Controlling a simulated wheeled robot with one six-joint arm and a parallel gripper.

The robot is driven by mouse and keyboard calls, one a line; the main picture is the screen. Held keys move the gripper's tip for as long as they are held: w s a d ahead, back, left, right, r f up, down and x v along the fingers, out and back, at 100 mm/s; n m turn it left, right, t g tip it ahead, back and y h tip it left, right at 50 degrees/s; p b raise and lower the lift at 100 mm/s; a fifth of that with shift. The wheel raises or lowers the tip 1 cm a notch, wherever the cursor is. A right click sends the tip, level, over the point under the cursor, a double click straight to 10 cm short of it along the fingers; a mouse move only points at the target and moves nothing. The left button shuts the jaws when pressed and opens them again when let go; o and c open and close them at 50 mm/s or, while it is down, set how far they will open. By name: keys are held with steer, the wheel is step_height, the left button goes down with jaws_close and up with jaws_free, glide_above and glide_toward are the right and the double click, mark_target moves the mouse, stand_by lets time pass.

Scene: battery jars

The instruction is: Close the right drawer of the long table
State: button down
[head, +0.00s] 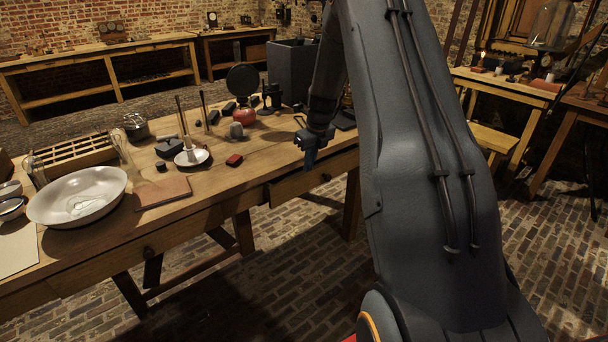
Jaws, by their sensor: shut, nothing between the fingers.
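The long wooden table (222,186) runs diagonally across the left half of the head view. Its right drawer (288,188) is a wooden front under the table's right end. This front seems to stand out a little from the apron, but I cannot tell how far. My gripper (309,165) is shut and empty, pointing down at the table's front edge by this drawer. It overlaps the drawer in the picture; I cannot tell whether it touches. My arm hides the area to the right of the drawer.
A left drawer knob (148,252) shows on the table's front. The brick floor (270,270) in front is clear.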

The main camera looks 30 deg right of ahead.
steer(key=s+d+f+n+t+h+b, duration=0.1)
steer(key=s+d+f+n+t+h, duration=0.25)
steer(key=d+f+n, duration=0.6)
steer(key=s+a+n+t+y, duration=0.55)
steer(key=a+n+t, duration=0.3)
steer(key=a, duration=0.35)
glide_toward(285, 183)
steer(key=w+f, duration=0.2)
steer(key=w, duration=0.1)
steer(key=w+f+p, duration=0.1)
steer(key=shift+w+a+f, duration=0.1)
steer(key=shift+w+a, duration=0.2)
steer(key=shift+w, duration=0.6)
steer(key=shift+w, duration=0.1)
steer(key=b+x, duration=0.1)
steer(key=x, duration=0.1)
steer(key=r+b+x, duration=0.1)
steer(key=x, duration=0.1)
steer(key=shift+w+a+f, duration=0.1)
steer(key=shift+w+a, duration=0.1)
steer(key=shift+w, duration=0.15)
steer(key=shift+r, duration=0.25)
